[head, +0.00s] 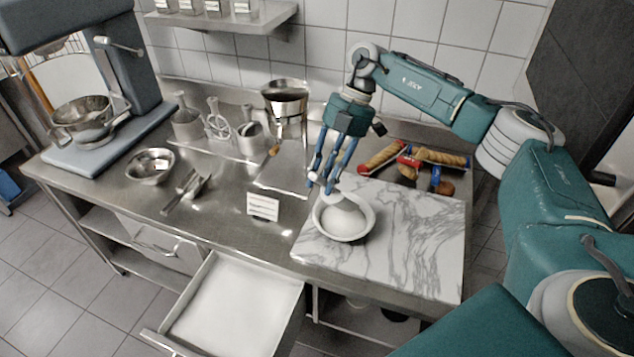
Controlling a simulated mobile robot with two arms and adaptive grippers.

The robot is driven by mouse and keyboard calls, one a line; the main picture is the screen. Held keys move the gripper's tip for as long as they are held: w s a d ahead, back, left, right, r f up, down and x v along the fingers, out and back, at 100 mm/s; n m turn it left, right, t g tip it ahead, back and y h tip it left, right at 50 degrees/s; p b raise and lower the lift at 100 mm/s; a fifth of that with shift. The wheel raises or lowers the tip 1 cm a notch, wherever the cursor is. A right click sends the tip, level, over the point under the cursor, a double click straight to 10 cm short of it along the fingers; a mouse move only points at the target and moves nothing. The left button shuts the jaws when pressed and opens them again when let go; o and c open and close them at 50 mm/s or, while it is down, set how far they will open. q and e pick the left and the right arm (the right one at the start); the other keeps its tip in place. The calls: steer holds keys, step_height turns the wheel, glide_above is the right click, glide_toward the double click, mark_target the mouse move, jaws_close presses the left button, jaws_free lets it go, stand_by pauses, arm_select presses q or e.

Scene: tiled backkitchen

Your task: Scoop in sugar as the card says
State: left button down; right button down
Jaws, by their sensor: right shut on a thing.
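My right gripper (323,187) points down with its blue fingers shut at the far left rim of a white bowl (368,222). The fingers hide that part of the rim. A pale white heap (343,220) lies in the bowl; I cannot tell what it is. The bowl is at the left part of the marble board (425,230). A small white card (263,207) stands on the counter left of the board; its print is too small to read. A metal scoop (187,192) lies further left. An open drawer (235,305) below shows white inside. My left gripper is not in view.
A metal bowl (150,167) stands near the mixer (120,75) at the left. Canisters with utensils (222,130) and a steel pot (286,98) stand at the back. Rolling pins (425,158) lie behind the board. The board's right part is clear.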

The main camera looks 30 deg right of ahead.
steer(key=shift+w+d+r+y, duration=0.15)
steer(key=shift+d+r+y, duration=0.1)
steer(key=shift+d+y, duration=0.25)
steer(key=shift+w+d+r+y, duration=0.15)
steer(key=shift+d+y, duration=0.1)
steer(key=shift+d, duration=0.2)
steer(key=shift+d+r+y, duration=0.1)
steer(key=shift+d+y, duration=0.15)
steer(key=shift+d, duration=0.15)
steer(key=shift+w+d+r+g+y+b, duration=0.1)
steer(key=shift+d+r+g+y+b, duration=0.05)
steer(key=shift+d+y+b, duration=0.2)
steer(key=shift+w+d+r+g+y+b, duration=0.15)
steer(key=shift+d+y+b, duration=0.1)
steer(key=shift+d+b, duration=0.15)
steer(key=shift+s, duration=0.1)
